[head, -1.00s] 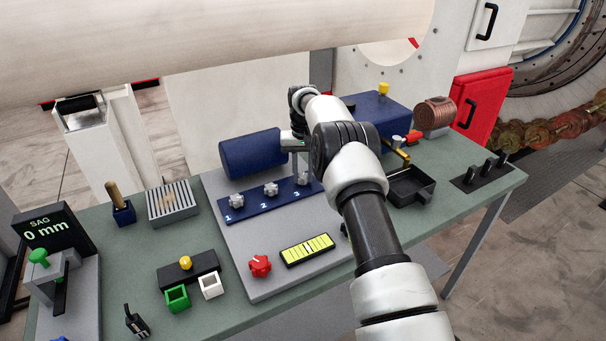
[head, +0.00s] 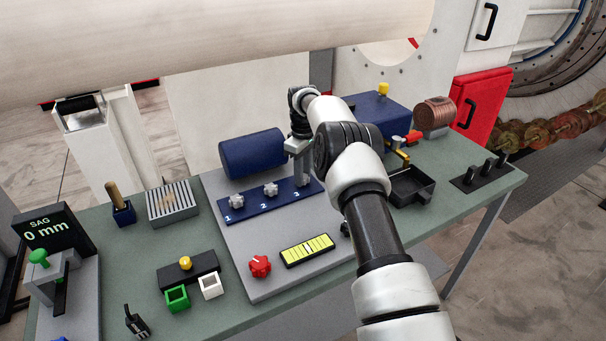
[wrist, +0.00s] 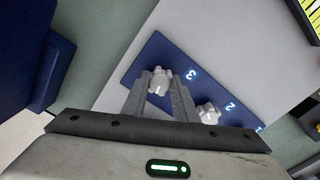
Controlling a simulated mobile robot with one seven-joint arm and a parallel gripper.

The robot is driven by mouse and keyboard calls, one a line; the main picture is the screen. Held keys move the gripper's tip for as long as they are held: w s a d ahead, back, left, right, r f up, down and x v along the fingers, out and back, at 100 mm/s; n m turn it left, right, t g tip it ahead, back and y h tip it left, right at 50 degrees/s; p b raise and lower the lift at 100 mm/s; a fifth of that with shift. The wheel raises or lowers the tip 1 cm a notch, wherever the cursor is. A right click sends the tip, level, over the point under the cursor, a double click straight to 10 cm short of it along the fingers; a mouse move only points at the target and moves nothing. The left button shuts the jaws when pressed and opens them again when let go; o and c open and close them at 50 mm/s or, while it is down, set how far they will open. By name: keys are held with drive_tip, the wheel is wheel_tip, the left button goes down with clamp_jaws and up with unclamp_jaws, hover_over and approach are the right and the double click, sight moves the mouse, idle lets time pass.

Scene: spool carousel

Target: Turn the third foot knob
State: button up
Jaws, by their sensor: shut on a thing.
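A blue strip (head: 253,210) numbered 1, 2 and 3 carries grey star-shaped knobs. Knob 1 (head: 237,201) and knob 2 (head: 270,189) stand clear in the head view. Knob 3 (wrist: 160,82) shows in the wrist view beside the number 3, between the fingers of my gripper (wrist: 160,92). My gripper points down at the strip and is shut on knob 3. In the head view, my gripper (head: 301,180) covers knob 3. Knob 2 (wrist: 208,113) shows just right of the fingers in the wrist view.
A blue cylinder (head: 252,153) lies right behind the strip. A red knob (head: 260,266) and a yellow level vial (head: 307,250) sit in front on the grey plate (head: 235,240). A black tray (head: 421,190) stands to the right.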

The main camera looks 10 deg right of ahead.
drive_tip(key=n, duration=0.4)
drive_tip(key=shift+n, duration=1.9)
drive_tip(key=o, duration=1.1)
drive_tip(key=shift+c, duration=0.2)
wheel_tip(320, 180, up, 18)
drive_tip(key=p, duration=0.5)
drive_tip(key=shift+f, duration=0.25)
drive_tip(key=shift+r, duration=0.1)
